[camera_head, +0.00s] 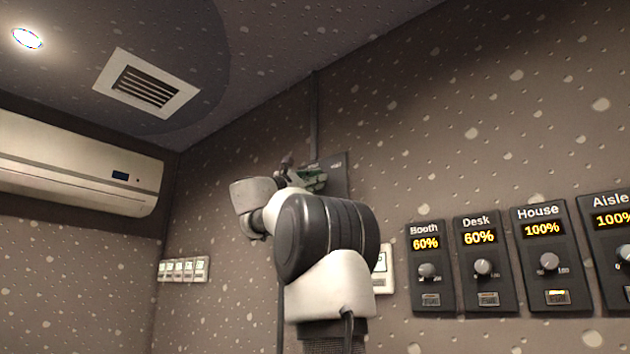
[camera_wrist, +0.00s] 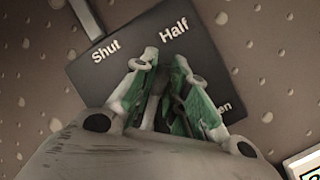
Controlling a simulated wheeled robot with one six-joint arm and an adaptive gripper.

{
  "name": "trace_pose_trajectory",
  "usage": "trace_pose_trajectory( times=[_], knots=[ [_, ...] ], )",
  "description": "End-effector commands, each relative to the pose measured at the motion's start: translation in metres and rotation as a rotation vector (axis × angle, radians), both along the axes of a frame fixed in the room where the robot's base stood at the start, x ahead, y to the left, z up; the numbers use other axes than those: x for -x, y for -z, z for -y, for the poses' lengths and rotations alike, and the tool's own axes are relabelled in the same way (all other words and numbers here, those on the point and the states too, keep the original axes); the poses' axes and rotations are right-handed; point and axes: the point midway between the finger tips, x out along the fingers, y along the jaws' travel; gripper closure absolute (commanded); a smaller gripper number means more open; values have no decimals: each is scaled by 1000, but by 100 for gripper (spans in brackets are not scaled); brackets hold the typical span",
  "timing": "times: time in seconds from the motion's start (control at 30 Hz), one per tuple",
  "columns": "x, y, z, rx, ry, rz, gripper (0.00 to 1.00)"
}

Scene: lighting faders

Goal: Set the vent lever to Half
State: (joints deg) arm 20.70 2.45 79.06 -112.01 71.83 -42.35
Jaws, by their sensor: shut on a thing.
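The vent lever's dark panel (camera_wrist: 215,52) fills the middle of the wrist view, with the labels "Shut" at left, "Half" at top and one ending in "en" at lower right, partly covered. My gripper (camera_wrist: 165,57) is in front of it, its green-padded fingers shut on the vent lever (camera_wrist: 153,112). Only a grey sliver of the lever shows between the fingers; its pivot is hidden. The fingertips lie between "Shut" and "Half", closer to "Half". In the head view the panel (camera_head: 341,172) is partly behind my gripper (camera_head: 312,178).
Fader boxes Booth (camera_head: 425,268), Desk (camera_head: 483,262), House (camera_head: 546,253) and Aisle (camera_head: 613,240) line the wall at right. A pale wall unit (camera_head: 383,270) is partly behind my arm. A row of switches (camera_head: 183,270) and an air conditioner (camera_head: 80,168) are at left.

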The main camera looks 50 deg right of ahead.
Motion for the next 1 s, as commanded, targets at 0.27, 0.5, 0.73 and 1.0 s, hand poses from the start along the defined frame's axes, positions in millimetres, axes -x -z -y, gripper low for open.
trace_pose_trajectory(
  times=[0.27, 0.5, 0.73, 1.0],
  knots=[
    [0, 0, 0, -1, 0, -1, 78],
    [0, 0, 0, -1, 0, -1, 63],
    [-1, 2, -4, -1, 0, -1, 63],
    [-5, 22, -51, 0, -6, -3, 63]
  ],
)
